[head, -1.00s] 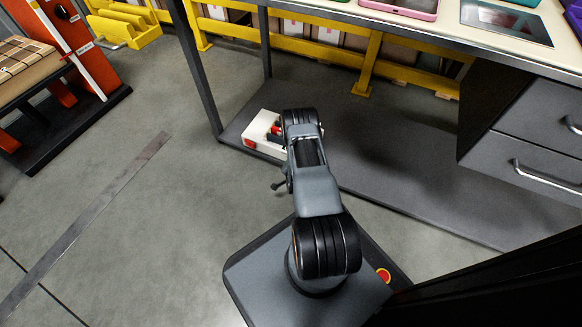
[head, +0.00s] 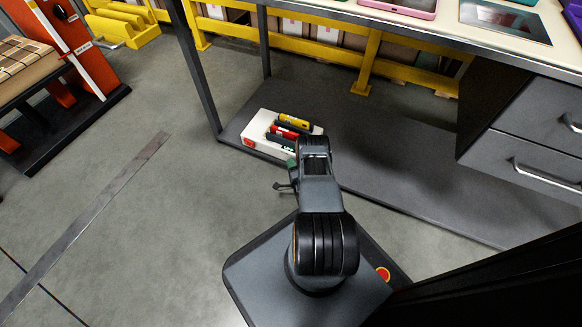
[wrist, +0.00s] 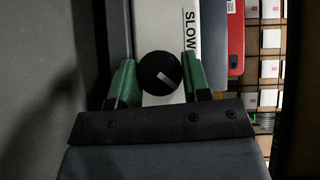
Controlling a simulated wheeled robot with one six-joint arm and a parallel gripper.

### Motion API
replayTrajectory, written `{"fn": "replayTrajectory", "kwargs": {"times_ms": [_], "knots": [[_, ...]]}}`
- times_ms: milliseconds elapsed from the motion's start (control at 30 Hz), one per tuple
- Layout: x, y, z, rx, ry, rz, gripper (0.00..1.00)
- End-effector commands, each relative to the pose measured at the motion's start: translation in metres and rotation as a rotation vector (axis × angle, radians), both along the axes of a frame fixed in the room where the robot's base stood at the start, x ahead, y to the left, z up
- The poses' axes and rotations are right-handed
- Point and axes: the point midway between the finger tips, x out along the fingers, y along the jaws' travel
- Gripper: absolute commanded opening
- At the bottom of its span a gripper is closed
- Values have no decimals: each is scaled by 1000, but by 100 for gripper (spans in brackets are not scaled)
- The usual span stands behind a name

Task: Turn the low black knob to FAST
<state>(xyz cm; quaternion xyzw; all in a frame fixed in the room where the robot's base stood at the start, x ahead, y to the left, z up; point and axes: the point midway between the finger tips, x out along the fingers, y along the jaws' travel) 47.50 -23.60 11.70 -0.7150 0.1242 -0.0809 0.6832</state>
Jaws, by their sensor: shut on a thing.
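The low black knob (wrist: 160,73) is round with a white mark on its face, and it sits on a pale panel strip (wrist: 164,20). A printed SLOW label (wrist: 190,22) is above and to the right of the knob; no FAST label is readable. My gripper (wrist: 159,76) has its green fingers on either side of the knob and is shut on it. In the head view a white unit (head: 262,125) lies on the low shelf, with red, yellow and green parts on top. My arm hides the knob there.
The unit sits at the left front corner of the grey shelf (head: 400,175) under a workbench, near a dark table leg (head: 196,70). Drawers (head: 530,140) stand at the right. Open floor (head: 180,220) lies to the left. A red part (wrist: 236,40) shows in the wrist view.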

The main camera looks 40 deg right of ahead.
Motion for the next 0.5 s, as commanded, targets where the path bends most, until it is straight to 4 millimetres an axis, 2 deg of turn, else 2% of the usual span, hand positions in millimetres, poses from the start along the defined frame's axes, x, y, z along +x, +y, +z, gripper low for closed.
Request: {"fn": "replayTrajectory", "kwargs": {"times_ms": [500], "knots": [[-1,-2,-1,43,-81,-7,20]]}}
